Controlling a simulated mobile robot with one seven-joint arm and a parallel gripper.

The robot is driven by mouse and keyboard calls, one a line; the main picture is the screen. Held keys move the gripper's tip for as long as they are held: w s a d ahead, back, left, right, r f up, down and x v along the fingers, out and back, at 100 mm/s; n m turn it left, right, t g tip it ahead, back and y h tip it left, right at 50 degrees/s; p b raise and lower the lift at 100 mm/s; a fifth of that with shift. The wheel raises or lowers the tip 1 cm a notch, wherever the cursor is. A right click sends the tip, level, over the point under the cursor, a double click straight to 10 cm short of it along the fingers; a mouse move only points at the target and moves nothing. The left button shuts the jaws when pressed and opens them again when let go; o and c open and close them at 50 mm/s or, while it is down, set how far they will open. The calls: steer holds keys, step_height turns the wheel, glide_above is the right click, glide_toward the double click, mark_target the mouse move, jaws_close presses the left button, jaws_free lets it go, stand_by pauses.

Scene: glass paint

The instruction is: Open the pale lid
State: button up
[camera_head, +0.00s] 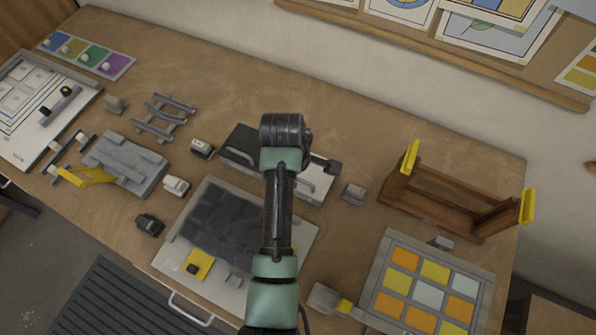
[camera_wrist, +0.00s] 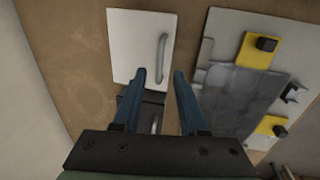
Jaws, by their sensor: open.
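The pale lid (camera_wrist: 134,42) is a flat white panel with a grey bar handle (camera_wrist: 162,52) along one side. It looks shut in the wrist view. In the head view a part of the pale lid (camera_head: 319,180) shows right of my arm, which covers the rest. A dark lid (camera_head: 246,143) with its own handle is beside it. My gripper (camera_wrist: 160,73) is open and empty, its two blue fingers apart. In the wrist view the fingertips are just below the handle; I cannot tell their height above it. The head view hides the fingers behind my arm.
A board with dark grey panes (camera_head: 212,222) and yellow pads lies in front. Bare tabletop lies behind, up to the wall.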

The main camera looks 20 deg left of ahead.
steer(key=shift+w+f, duration=0.15)
steer(key=shift+f, duration=0.55)
steer(key=shift+w+f, duration=0.15)
steer(key=shift+f, duration=0.5)
jaws_close()
stand_by(0.5)
